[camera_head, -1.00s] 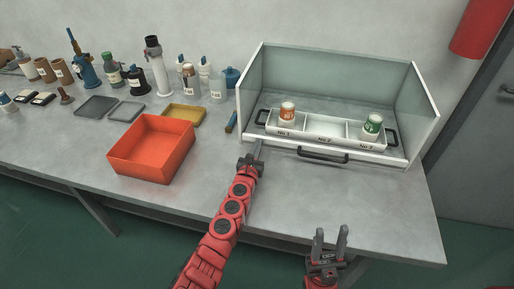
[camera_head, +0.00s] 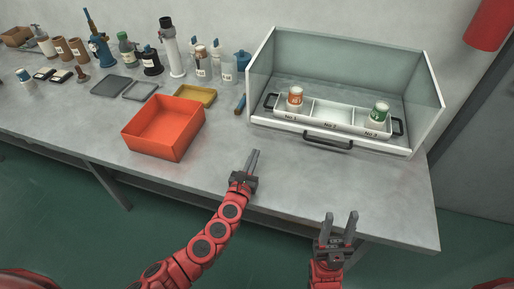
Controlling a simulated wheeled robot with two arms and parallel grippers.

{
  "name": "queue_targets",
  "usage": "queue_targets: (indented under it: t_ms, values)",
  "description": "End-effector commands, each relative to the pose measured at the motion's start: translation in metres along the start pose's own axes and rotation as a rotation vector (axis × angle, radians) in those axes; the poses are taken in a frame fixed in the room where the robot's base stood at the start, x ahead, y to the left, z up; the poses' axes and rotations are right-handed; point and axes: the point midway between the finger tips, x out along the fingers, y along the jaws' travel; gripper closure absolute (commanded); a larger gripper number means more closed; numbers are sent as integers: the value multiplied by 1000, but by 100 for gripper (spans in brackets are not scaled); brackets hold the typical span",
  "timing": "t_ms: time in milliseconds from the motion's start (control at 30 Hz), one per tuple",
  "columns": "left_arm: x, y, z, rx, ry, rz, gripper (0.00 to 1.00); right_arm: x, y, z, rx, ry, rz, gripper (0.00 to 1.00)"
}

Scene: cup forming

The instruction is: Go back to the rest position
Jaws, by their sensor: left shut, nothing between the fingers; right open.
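My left gripper (camera_head: 251,162) is shut and empty over the front part of the grey table, right of the orange bin and in front of the white box. My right gripper (camera_head: 341,220) is open and empty at the table's front edge, fingers pointing up in the picture. The white tray (camera_head: 329,124) sits inside the open white box (camera_head: 353,62). An orange-labelled cup (camera_head: 295,97) stands in its left compartment and a green-labelled cup (camera_head: 379,112) in its right one. The middle compartment looks empty.
The orange bin (camera_head: 163,127) stands left of my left gripper. Flat grey trays, a yellow tray (camera_head: 194,95), bottles and a microscope-like blue device (camera_head: 97,42) stand at the back left. The table front (camera_head: 290,180) between my grippers is clear.

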Motion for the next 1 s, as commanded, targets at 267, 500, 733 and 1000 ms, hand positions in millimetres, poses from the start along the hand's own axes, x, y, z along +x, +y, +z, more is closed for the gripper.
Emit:
queue_targets:
  t_ms: [267,500,733,1000]
  values:
    - [-6,1,-1,0,3,2,100,0,0,0,0,0,0,55]
    - [-6,1,29,1,2,2,100,30,2,-5,0,0,0,55]
    - [-6,0,67,1,2,1,100,67,3,-11,0,0,0,55]
    - [-6,0,91,1,2,2,100,90,4,-15,0,0,0,55]
